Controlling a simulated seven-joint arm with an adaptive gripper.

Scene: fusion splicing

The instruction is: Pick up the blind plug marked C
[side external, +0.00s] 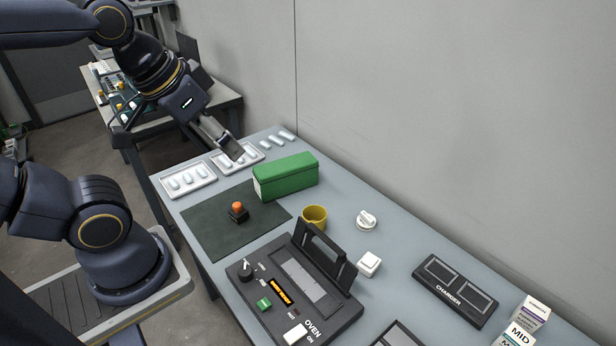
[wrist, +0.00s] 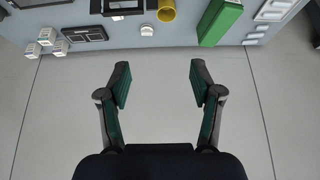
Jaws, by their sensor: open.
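Several small white plugs are in view, but no letter on them can be read, so I cannot tell which is marked C. Some lie in a white tray (side external: 204,182) at the left. Others lie in a second white tray (side external: 253,149), partly hidden by my gripper (side external: 233,152). A few loose white plugs (side external: 277,139) lie by the wall. In the wrist view my gripper (wrist: 160,75) is open and empty, with its fingers spread before bare wall. In that view, small white plugs (wrist: 257,28) show at the upper right.
A long green box (side external: 287,177) stands close to the second tray. A dark mat (side external: 215,228) bears an orange-topped button (side external: 238,212). A yellow cup (side external: 314,217), an oven with a raised lid (side external: 300,285) and a charger (side external: 455,290) occupy the bench. The grey wall (side external: 440,110) borders its far side.

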